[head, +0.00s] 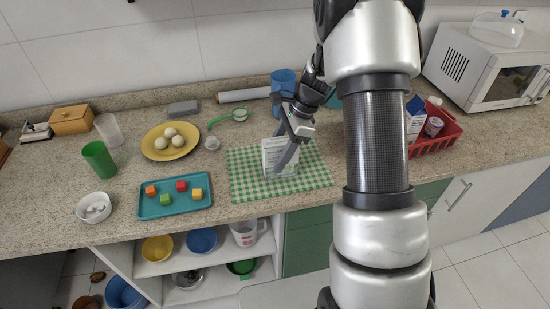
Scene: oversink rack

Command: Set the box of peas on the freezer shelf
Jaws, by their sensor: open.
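A small white box (272,153) with faint print stands upright on a green checkered mat (315,178); I cannot read whether it is the box of peas. My gripper (284,155) is open at this box, with one grey finger slanting down across its right side. The other finger is mostly hidden, and I cannot tell whether either finger touches the box. No freezer shelf can be made out in this view.
A teal tray (160,212) with colored cubes and a yellow plate (183,151) of white balls lie left of the mat. A red basket (440,140) and white microwave (480,70) are right. Open shelves (205,266) hold bowls below.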

